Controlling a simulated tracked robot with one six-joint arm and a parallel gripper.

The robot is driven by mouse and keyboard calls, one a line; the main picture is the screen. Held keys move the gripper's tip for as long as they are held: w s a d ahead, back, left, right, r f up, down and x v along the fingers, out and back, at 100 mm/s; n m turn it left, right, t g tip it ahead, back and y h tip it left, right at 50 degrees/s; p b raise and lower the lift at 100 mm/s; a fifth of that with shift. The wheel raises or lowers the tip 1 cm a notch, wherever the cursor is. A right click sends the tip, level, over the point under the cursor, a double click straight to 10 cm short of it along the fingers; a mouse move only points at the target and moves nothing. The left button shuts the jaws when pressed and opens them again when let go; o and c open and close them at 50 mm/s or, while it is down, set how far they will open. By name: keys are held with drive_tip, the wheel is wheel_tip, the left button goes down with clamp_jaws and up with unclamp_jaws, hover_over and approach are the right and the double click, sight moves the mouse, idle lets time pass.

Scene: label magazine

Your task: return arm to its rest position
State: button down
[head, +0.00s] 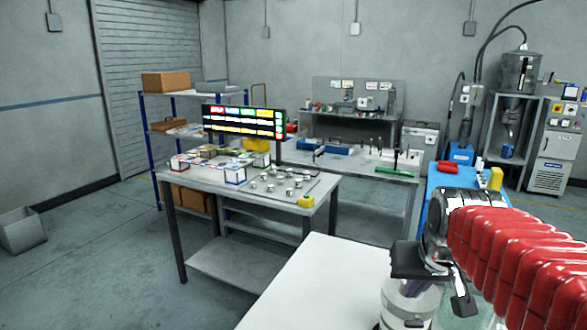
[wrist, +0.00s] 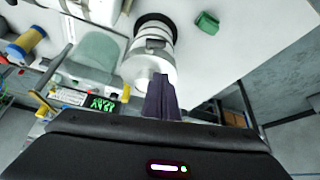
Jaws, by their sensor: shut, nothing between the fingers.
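My gripper (wrist: 161,98) shows in the wrist view as dark fingers pressed together, with nothing between them. The fingers overlap the lower part of a pale cylinder with a dark ring (wrist: 154,40); I cannot tell whether they touch it. In the head view my arm comes in from the right in a red ribbed sleeve and bends down over the near white table (head: 312,278). The fingertips are hard to make out there among the dark and clear parts at the table's right.
A grey bench (head: 200,180) with small boxes, round metal parts and a lit display board (head: 243,122) stands left of centre. A blue-topped bench (head: 452,180) is behind my arm. A small green object (wrist: 207,22) lies on the white surface.

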drive_tip(key=s+a+f+n, duration=0.1)
drive_tip(key=s+a+f, duration=0.2)
drive_tip(key=s, duration=0.4)
drive_tip(key=s+a+f, duration=0.3)
drive_tip(key=s+a, duration=0.1)
drive_tip(key=s, duration=0.4)
drive_tip(key=shift+f+n+y, duration=0.2)
drive_tip(key=shift+n+y, duration=0.2)
idle(0.8)
